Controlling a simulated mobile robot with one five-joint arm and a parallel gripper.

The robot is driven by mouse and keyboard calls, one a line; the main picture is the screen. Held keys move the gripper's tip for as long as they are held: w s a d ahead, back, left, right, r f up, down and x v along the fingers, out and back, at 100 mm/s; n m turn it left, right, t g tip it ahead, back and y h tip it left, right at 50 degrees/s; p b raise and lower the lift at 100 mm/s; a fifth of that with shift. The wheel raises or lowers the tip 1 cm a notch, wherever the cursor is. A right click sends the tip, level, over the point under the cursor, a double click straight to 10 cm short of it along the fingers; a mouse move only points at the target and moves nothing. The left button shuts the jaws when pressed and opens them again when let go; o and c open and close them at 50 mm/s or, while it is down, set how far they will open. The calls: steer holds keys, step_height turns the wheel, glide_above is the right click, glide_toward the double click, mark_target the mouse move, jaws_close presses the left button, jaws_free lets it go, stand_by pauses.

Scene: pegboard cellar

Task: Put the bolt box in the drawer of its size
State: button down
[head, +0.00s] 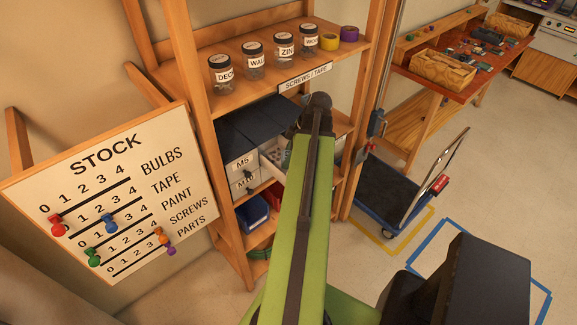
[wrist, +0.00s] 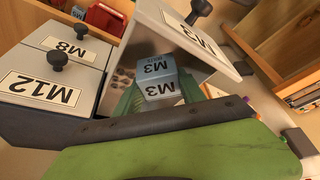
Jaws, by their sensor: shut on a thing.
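The bolt box (wrist: 152,68) is a small blue-grey box marked M3, seen in the wrist view. My gripper (wrist: 158,90) is shut on it, with a green finger on each side. The box is at the open drawer (wrist: 190,38), whose front carries a dark knob and a label that appears to read M3. I cannot tell whether the box touches the drawer floor. Loose small parts show inside the drawer beside the box. In the head view the open drawer (head: 270,170) sticks out of the dark drawer unit (head: 255,122), and my arm hides most of the gripper and box.
Shut drawers marked M8 (wrist: 68,45) and M12 (wrist: 40,88) sit beside the open one. Jars (head: 254,62) and tape rolls stand on the shelf above. A stock board (head: 110,185) is at left, a trolley (head: 390,190) at right.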

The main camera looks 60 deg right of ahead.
steer(key=shift+f+b, duration=0.9)
steer(key=shift+f, duration=0.65)
steer(key=c, duration=0.7)
jaws_free()
steer(key=shift+r, duration=0.1)
steer(key=shift+s+r, duration=0.1)
steer(key=shift+r+p, duration=0.25)
steer(key=shift+p, duration=0.2)
steer(key=p+v, duration=1)
steer(key=v, duration=0.1)
steer(key=shift+s+d+r+p, duration=0.1)
steer(key=shift+s+r+p, duration=0.1)
steer(key=shift+r+p, duration=0.15)
steer(key=shift+f, duration=0.1)
